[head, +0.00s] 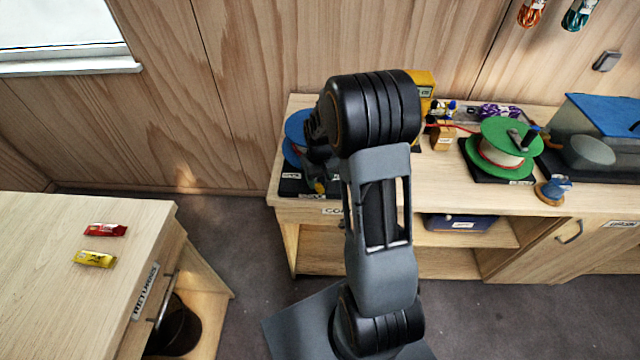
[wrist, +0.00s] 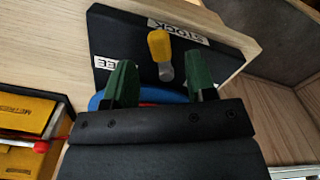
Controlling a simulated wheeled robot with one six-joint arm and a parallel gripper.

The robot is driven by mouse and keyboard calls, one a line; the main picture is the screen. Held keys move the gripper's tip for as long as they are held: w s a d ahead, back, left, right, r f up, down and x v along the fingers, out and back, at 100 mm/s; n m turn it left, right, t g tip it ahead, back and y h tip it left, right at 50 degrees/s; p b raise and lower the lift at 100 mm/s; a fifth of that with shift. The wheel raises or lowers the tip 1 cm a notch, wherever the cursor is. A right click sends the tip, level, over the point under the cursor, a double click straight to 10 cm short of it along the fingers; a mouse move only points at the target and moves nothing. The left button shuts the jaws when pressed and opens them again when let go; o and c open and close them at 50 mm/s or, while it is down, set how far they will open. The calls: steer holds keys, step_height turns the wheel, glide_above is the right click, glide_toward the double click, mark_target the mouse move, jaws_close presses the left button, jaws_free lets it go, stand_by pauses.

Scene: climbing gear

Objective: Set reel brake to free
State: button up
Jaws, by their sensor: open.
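The reel brake lever has a yellow grip (wrist: 159,44) on a short grey stem and stands on a black base plate (wrist: 112,30) in the wrist view. The yellow grip also shows low at the reel's front in the head view (head: 319,187). The plate bears two white labels, one upside down that seems to read LOCK (wrist: 182,31) and one partly hidden ending in EE (wrist: 108,63). My gripper (wrist: 162,78) is open, its green fingers either side of the lever's line, with no visible contact. The blue reel (wrist: 150,95) is mostly hidden behind my gripper.
A green reel (head: 505,148) stands farther right on the bench (head: 400,190). A yellow box (wrist: 25,108) with a red-tipped item lies left of my gripper in the wrist view. A separate table (head: 60,225) at left holds two wrapped bars.

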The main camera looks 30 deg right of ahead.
mark_target(321, 186)
steer(key=shift+f, duration=1.75)
steer(key=c, duration=0.9)
steer(key=shift+d+f+n+b, duration=0.15)
steer(key=shift+d+n+b, duration=0.15)
steer(key=shift+n+b, duration=0.25)
steer(key=shift+w+d+r+n+b, duration=0.1)
steer(key=shift+d+n+b, duration=0.15)
steer(key=shift+n, duration=0.4)
steer(key=shift+d+r+n+b, duration=0.1)
steer(key=shift+d+n+b, duration=0.1)
steer(key=shift+n, duration=0.4)
steer(key=o, duration=0.9)
